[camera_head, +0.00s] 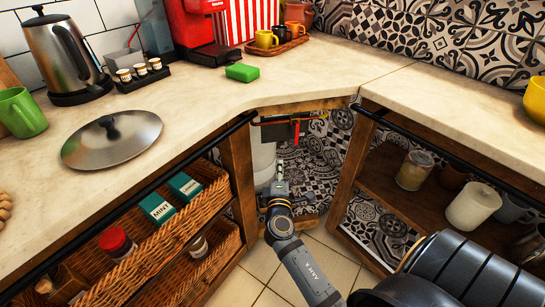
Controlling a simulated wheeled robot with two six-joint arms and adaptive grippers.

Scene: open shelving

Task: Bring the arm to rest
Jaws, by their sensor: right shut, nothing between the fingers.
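My right arm reaches in from the bottom centre, and its gripper (279,182) is shut and empty. It hangs below counter height in the corner gap between the two shelf units. It appears in front of a pale cylinder (264,158) that stands in that gap and is partly hidden. I cannot tell whether the gripper touches anything there. My left gripper is out of view.
Wooden shelf units with black rails flank the gap. The left counter (203,110) carries a kettle (66,55), a metal lid (112,138) and a green sponge (242,72). Wicker baskets (155,245) sit below. A white canister (472,206) stands on the right shelf.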

